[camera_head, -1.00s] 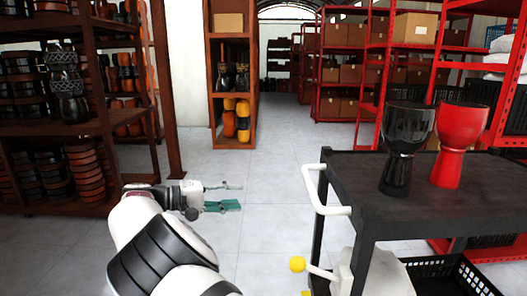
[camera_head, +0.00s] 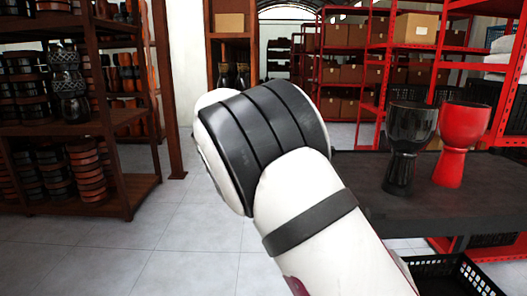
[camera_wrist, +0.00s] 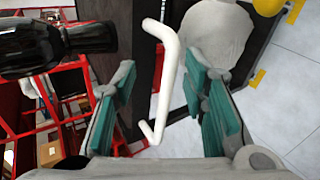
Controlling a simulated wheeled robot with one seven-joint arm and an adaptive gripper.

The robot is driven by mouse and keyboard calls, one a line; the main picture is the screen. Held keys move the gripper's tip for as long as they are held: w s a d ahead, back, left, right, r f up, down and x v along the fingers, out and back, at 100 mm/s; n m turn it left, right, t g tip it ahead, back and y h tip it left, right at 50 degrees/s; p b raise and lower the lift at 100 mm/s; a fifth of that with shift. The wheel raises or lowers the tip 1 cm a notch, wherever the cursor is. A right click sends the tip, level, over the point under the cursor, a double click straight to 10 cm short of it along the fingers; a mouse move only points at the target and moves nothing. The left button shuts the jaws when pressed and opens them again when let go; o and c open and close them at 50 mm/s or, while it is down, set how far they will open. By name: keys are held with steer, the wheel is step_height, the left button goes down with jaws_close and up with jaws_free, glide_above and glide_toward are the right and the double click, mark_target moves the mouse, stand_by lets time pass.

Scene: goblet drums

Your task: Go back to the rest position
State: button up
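My gripper (camera_wrist: 162,92) shows in the wrist view with its two teal-padded fingers spread apart and nothing held between them. In the head view my raised arm hides it. A black goblet drum (camera_head: 408,140) and a red goblet drum (camera_head: 462,135) stand upright side by side on the dark cart (camera_head: 430,205). In the wrist view the black drum (camera_wrist: 60,45) lies at the upper left, apart from the fingers.
A wooden shelf (camera_head: 125,114) with stacked drums stands at the left. Red racks (camera_head: 368,75) with cardboard boxes stand at the back and right. A black crate (camera_head: 440,275) is low on the cart. Pale floor (camera_head: 170,225) lies clear at the left.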

steer(key=s+d+r+g+y, duration=0.1)
steer(key=s+d+r+y, duration=0.15)
steer(key=s+d, duration=0.35)
steer(key=s+d+r+m+y, duration=0.1)
steer(key=s+d+y, duration=0.2)
steer(key=s, duration=0.6)
steer(key=s+d+r+g+y, duration=0.1)
steer(key=s+d+r+y, duration=0.1)
steer(key=s+d, duration=0.4)
steer(key=s+a+f+t+y, duration=0.1)
steer(key=s+a+f+y, duration=0.15)
steer(key=s, duration=0.95)
steer(key=s+a+f+t+y, duration=0.1)
steer(key=s+f, duration=0.3)
steer(key=s, duration=0.8)
step_height(320, 180, up, 24)
steer(key=t+p, duration=0.3)
steer(key=p, duration=1.8)
steer(key=shift+d+f+m+p, duration=0.15)
steer(key=shift+m+p, duration=0.15)
steer(key=shift+p, duration=0.1)
